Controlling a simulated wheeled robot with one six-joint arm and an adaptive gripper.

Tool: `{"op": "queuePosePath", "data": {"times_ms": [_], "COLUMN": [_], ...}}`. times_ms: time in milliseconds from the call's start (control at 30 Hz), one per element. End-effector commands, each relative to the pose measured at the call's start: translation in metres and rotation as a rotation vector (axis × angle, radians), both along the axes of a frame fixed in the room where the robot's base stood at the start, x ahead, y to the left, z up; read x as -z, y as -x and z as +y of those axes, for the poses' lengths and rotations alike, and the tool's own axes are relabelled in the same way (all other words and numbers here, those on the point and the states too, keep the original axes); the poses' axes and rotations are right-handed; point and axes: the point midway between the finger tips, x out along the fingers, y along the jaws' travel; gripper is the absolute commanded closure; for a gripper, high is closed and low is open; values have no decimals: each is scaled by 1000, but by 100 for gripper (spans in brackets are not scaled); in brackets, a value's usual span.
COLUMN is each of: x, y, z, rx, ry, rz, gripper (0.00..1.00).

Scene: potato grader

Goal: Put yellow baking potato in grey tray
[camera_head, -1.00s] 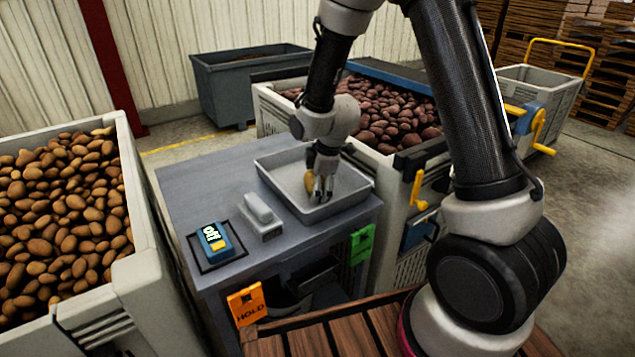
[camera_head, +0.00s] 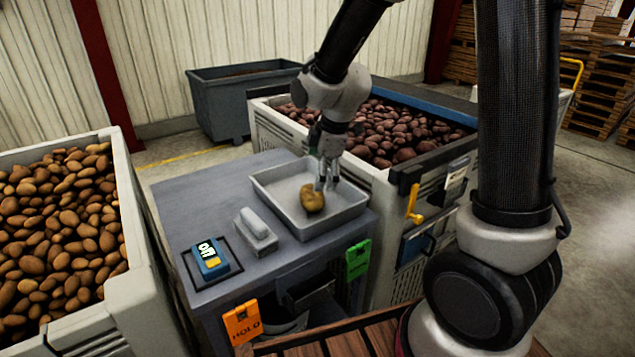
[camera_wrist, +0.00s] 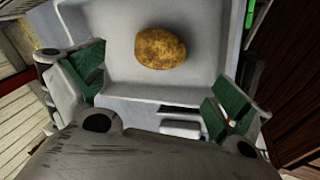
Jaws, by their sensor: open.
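My gripper (camera_head: 325,182) is above the tray, just behind and to the right of the potato. In the wrist view my gripper (camera_wrist: 155,95) is open, its green finger pads wide apart with nothing between them.
A blue device reading "off" (camera_head: 207,259) and a grey block-like item (camera_head: 256,226) stand left of the tray on the grey table (camera_head: 190,197). A crate of brown potatoes (camera_head: 122,180) is at left, a crate of reddish potatoes (camera_head: 262,127) behind. Orange (camera_head: 243,322) and green (camera_head: 358,258) tags hang in front.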

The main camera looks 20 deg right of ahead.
Motion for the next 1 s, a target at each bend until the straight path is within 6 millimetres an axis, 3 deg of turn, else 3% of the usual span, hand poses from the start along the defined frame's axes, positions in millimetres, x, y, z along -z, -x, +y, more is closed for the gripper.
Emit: {"op": "queuePosePath", "data": {"times_ms": [267, 367, 467, 600, 667, 800, 900, 1000], "x": [-15, -37, -73, -117, -130, -145, -148, -149], "y": [6, 20, 51, 117, 147, 206, 233, 246], "z": [-5, -23, -53, -98, -113, -136, -143, -146], "rx": [27, 138, 347, 711, 859, 1144, 1276, 1344], "ry": [-8, -38, -97, -203, -247, -335, -378, -399], "rz": [0, 0, 4, 15, 20, 26, 30, 30], "gripper": [0, 0, 0, 0, 0, 0, 0, 0]}}
